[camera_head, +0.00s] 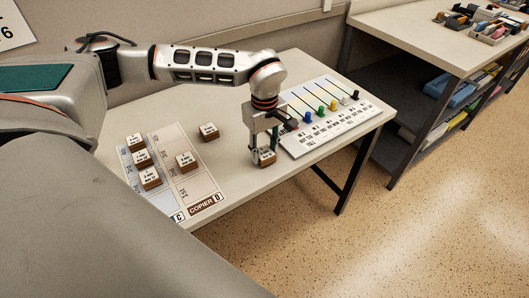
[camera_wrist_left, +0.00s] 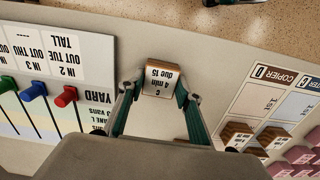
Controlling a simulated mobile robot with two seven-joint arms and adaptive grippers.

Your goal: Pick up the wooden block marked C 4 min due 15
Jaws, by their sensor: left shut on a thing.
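The wooden block marked C 4 min due 15 (camera_wrist_left: 160,80) has a white top label, upside down in the left wrist view. It also shows in the head view (camera_head: 266,157), at the right part of the table. My left gripper (camera_head: 262,152) points down over it, with one finger on each side. The fingers (camera_wrist_left: 156,92) are shut on the block. I cannot tell whether the block touches the table or is slightly above it. My right gripper is not in view.
Left of the gripper, another block (camera_head: 209,132) stands on the bare table (camera_head: 225,165). Several blocks stand on the copier board (camera_head: 205,203). Close right is a panel with coloured sliders (camera_head: 325,115). A shelf desk (camera_head: 425,35) stands at the right.

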